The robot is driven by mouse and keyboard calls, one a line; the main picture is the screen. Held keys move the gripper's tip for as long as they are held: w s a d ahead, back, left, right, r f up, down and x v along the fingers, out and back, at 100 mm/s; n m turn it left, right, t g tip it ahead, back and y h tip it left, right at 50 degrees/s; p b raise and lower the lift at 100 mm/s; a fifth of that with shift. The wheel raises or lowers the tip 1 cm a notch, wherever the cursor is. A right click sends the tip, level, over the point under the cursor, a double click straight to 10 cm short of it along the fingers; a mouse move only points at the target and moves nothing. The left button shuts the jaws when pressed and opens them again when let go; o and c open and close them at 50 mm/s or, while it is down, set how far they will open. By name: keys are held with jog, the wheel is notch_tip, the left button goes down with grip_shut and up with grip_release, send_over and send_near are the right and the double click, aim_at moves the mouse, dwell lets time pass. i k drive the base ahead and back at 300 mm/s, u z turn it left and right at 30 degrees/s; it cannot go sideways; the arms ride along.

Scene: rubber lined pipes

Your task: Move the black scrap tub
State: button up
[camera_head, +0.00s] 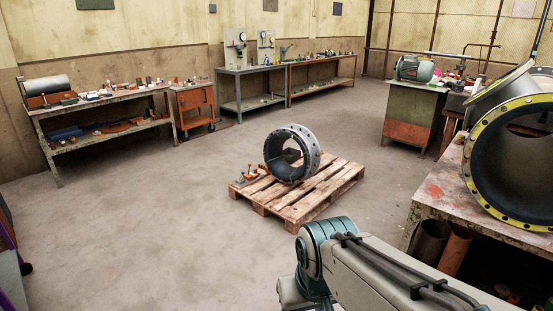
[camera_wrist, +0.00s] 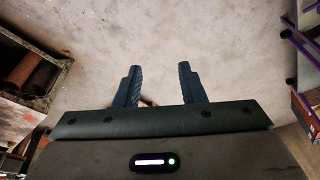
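I cannot pick out a black scrap tub for certain in either view. My gripper (camera_wrist: 159,68) shows in the wrist view with its two dark fingers spread apart and nothing between them. Bare concrete floor lies beyond the fingertips. In the head view my arm reaches in from the lower right, and the gripper itself is out of sight.
A wooden pallet (camera_head: 275,205) with a flanged pipe ring (camera_head: 309,155) stands mid-floor. Another bench (camera_head: 50,142) lines the left wall. The left floor is clear.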

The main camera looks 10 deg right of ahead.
aim_at(291, 154)
jog(key=u, duration=0.2)
jog(key=i, duration=1.6)
jog(key=u, duration=0.3)
jog(key=i, duration=3.2)
jog(key=z, duration=0.1)
jog(key=i, duration=1.65)
jog(key=z, duration=0.85)
jog(key=i, duration=1.85)
jog(key=z, duration=1.2)
jog(key=i, duration=1.25)
jog(key=z, duration=0.4)
